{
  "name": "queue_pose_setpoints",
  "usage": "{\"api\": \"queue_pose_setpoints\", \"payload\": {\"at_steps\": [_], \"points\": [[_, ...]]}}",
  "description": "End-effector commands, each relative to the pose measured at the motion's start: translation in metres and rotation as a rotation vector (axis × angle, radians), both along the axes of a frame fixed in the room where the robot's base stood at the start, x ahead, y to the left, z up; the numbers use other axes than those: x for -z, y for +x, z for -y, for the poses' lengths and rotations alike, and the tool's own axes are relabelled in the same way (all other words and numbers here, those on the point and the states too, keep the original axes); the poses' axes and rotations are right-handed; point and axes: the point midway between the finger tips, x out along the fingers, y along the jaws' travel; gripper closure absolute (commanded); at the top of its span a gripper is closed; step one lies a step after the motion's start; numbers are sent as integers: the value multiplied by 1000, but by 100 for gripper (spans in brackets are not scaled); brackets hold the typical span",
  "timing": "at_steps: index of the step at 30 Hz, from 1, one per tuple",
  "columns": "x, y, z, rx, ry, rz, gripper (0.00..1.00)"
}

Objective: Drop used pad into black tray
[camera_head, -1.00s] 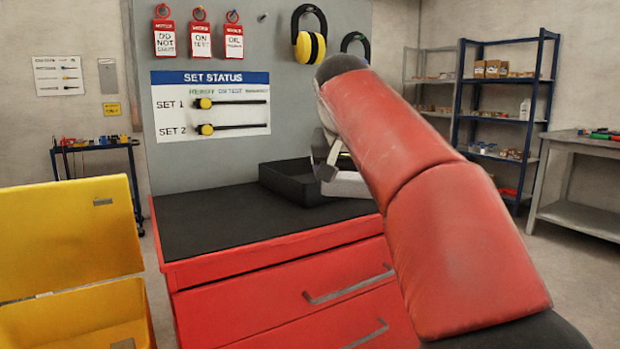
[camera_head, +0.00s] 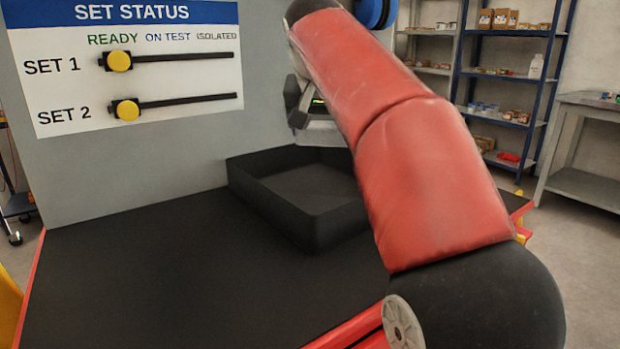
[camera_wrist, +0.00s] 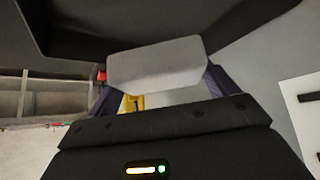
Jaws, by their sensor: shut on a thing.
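The black tray (camera_head: 285,208) is an open, shallow box on the black worktop, and the part I can see inside looks empty. My gripper (camera_wrist: 158,72) is shut on a light grey pad (camera_wrist: 152,62), which sits between the two dark fingers in the wrist view. In the head view my gripper (camera_head: 305,108) is above the tray's back part, mostly hidden behind my red arm. A dark edge and wall, likely the tray (camera_wrist: 140,28), fill the top of the wrist view.
The black worktop (camera_head: 150,270) is clear left of and in front of the tray. A grey panel with the SET STATUS board (camera_head: 130,65) rises behind it. Blue shelves (camera_head: 510,75) and a grey bench (camera_head: 585,140) stand at the right.

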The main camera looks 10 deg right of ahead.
Motion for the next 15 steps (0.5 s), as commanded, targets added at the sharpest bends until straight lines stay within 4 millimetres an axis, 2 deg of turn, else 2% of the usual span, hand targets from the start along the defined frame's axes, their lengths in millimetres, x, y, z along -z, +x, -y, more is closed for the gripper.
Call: {"api": "queue_pose_setpoints", "payload": {"at_steps": [5, 15], "points": [[12, 0, 0, -1, 0, -2, 40], [50, 0, 0, 1, 0, -1, 40]]}}
